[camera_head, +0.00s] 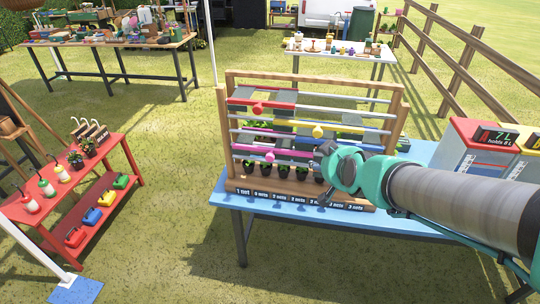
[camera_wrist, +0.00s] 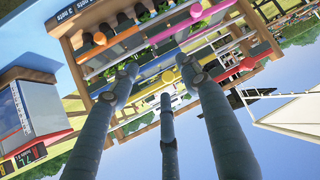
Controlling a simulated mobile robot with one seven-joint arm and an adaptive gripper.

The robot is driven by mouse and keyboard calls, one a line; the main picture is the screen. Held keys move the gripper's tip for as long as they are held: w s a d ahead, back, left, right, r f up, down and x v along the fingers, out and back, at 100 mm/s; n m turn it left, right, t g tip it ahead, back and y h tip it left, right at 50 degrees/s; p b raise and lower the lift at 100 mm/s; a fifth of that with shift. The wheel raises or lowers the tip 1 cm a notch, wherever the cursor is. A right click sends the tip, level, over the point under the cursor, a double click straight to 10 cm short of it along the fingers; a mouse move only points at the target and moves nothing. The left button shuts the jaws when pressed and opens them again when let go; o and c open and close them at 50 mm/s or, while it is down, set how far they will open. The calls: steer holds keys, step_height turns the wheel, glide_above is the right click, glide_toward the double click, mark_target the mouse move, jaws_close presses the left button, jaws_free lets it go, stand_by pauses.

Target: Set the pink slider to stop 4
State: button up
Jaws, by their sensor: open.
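The slider rack (camera_head: 228,130) is a wooden frame on a blue table (camera_head: 275,212), with coloured bars on horizontal rods. The pink slider's round knob (camera_head: 270,156) is on a lower rod, left of the middle; a pink knob shows at the top of the wrist view (camera_wrist: 196,10). My gripper (camera_head: 322,154) is at the front of the rack, right of the pink knob and apart from it. In the wrist view its fingers (camera_wrist: 166,88) are spread, with nothing held. My wrist hides the lower right rods. I cannot read any stop numbers.
A red knob (camera_head: 258,108) and a yellow knob (camera_head: 317,131) sit on higher rods. Potted plants (camera_head: 283,171) and labels line the rack's base. Grey and red boxes (camera_head: 470,150) stand at right. A red shelf (camera_head: 85,190) stands at left, with open grass between.

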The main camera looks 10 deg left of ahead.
steer(key=w+a+f+n+t+p, duration=0.1)
steer(key=w+a+f, duration=0.2)
steer(key=w+a, duration=0.2)
steer(key=n+t+p, duration=0.3)
steer(key=t, duration=0.1)
glide_toward(270, 159)
step_height(270, 159, up, 3)
steer(key=d, duration=0.2)
steer(key=s+a+f+n+t+p, duration=0.1)
steer(key=s+a+f+t, duration=0.1)
steer(key=f, duration=0.3)
steer(key=shift+s+n, duration=0.4)
steer(key=shift+s, duration=0.2)
steer(key=shift+w, duration=0.1)
steer(key=w, duration=0.4)
steer(key=w+a+b, duration=0.1)
steer(key=w, duration=0.4)
steer(key=w+a, duration=0.1)
steer(key=w, duration=0.3)
steer(key=shift+w, duration=0.25)
jaws_close()
